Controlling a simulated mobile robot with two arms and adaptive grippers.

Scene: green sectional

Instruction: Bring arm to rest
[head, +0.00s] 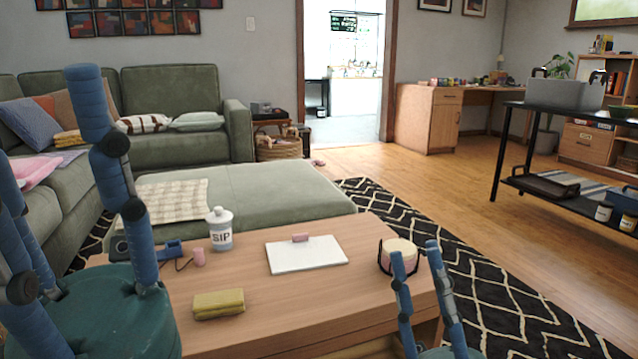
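My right gripper (415,247) rises from the bottom edge over the right end of the wooden table (330,303). Its two blue fingers stand upright and apart, with nothing seen between them. Its palm is mostly below the frame. My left gripper (45,118) is large and close at the left edge. Its green palm is low, and its jointed blue fingers point up, spread apart. I see nothing held in it. The left part of it is cut off by the frame. Both arms behind the grippers are out of view.
A green ottoman (255,192) stands beyond. Wooden floor (470,200) lies open to the right.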

